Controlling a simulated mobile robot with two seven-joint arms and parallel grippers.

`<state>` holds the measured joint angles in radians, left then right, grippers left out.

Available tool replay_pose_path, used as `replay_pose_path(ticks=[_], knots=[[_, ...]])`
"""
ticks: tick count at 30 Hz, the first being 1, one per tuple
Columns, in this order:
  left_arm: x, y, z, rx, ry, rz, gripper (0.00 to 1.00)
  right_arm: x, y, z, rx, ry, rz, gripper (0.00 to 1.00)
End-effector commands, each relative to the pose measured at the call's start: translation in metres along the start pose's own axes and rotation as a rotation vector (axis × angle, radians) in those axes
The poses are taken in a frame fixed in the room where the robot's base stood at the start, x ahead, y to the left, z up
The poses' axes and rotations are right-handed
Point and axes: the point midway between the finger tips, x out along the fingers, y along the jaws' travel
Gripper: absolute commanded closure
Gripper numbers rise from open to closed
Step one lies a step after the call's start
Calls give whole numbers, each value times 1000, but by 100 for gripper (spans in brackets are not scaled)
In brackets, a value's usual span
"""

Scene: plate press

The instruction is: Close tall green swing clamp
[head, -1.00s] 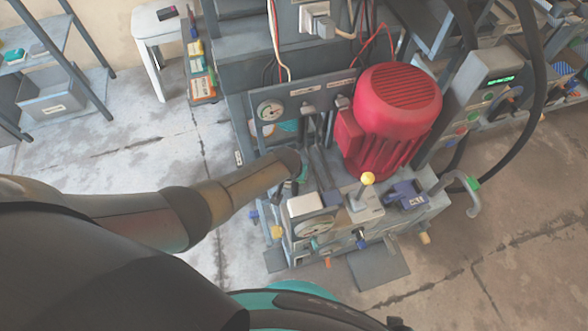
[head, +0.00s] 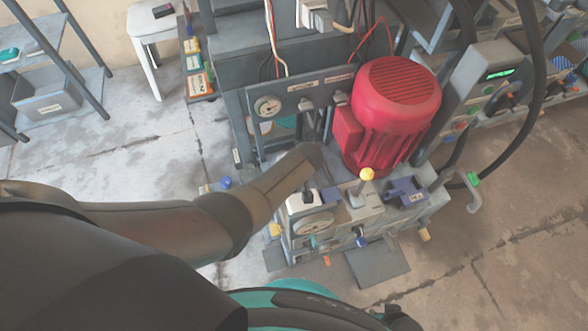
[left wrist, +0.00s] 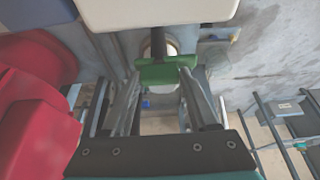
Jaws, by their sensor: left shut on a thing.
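In the left wrist view a green block-like part, seemingly the swing clamp (left wrist: 158,76), sits at my left gripper's fingertips. A dark rod runs up from it toward a pale block. My left gripper (left wrist: 161,73) is shut on this green part. In the head view my left arm reaches over the front left of the press, and its wrist hides the gripper and the clamp. My right gripper does not show in either view.
The red motor (head: 397,95) stands right of my left wrist. A yellow-knobbed lever (head: 366,175), a blue clamp-like part (head: 407,190) and a round gauge (head: 314,223) crowd the press front. A white stool (head: 155,30) stands back left. The floor at left is mostly clear.

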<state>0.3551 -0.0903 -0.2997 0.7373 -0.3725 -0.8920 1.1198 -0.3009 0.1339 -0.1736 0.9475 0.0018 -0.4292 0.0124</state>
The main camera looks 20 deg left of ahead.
Motion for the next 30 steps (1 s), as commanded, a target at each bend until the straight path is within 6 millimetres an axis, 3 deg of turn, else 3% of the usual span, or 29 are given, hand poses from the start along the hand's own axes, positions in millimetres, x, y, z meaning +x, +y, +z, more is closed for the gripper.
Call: replay_pose_path(ticks=[12, 13, 20, 30], knots=[[0, 0, -2, -12, 1, -2, 96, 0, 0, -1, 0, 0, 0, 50], [0, 0, -2, -13, 1, -2, 37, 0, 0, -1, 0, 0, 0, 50], [0, 0, -1, -10, 1, -2, 11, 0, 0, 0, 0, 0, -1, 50], [-1, -1, -1, -9, 0, -2, 10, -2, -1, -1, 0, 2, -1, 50]])
